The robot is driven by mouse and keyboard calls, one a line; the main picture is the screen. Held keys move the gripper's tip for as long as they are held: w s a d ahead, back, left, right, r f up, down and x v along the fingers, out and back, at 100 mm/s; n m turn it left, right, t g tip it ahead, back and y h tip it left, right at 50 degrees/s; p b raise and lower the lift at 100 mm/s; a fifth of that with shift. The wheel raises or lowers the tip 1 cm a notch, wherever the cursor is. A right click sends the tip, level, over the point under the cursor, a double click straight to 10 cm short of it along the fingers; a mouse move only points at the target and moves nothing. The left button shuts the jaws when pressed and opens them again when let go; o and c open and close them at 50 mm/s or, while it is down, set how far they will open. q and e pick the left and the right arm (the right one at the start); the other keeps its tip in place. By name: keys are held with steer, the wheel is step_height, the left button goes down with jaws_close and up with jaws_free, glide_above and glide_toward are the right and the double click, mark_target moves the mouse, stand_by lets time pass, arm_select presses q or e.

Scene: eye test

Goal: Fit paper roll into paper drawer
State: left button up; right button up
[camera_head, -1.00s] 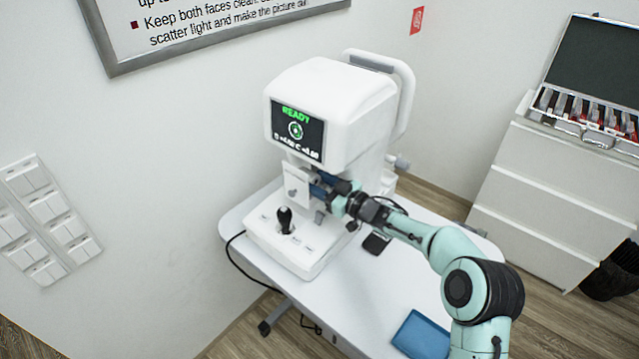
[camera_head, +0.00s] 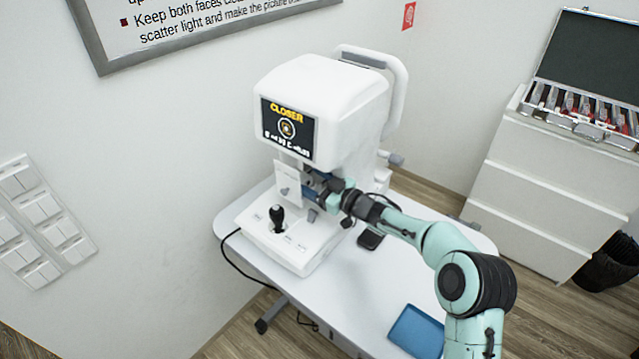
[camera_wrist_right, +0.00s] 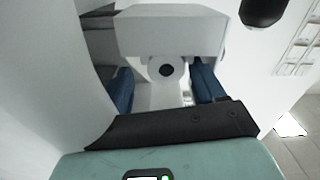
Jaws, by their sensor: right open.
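The white paper roll (camera_wrist_right: 153,68) shows in the right wrist view as a round end with a dark core. It lies between the two blue fingers of my open right gripper (camera_wrist_right: 165,86), and a clear gap shows on either side. A white box-like part (camera_wrist_right: 172,42) stands just beyond and covers the roll's upper edge; I cannot tell if it is the drawer. In the head view my right gripper (camera_head: 314,191) is at the machine's side, behind a white knobbed panel (camera_head: 287,183), which looks like the drawer front. The roll is hidden there. My left gripper is not in view.
The white eye-test machine (camera_head: 330,95) stands on a white table (camera_head: 340,285), with a black joystick (camera_head: 277,216) on its base. A blue tray (camera_head: 417,331) lies near the table's front. An open lens case (camera_head: 585,105) sits on a cabinet (camera_head: 545,190) at right.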

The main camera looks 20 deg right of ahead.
steer(key=b+v, duration=0.1)
steer(key=v, duration=1.2)
steer(key=shift+s, duration=0.2)
steer(key=shift+f, duration=0.15)
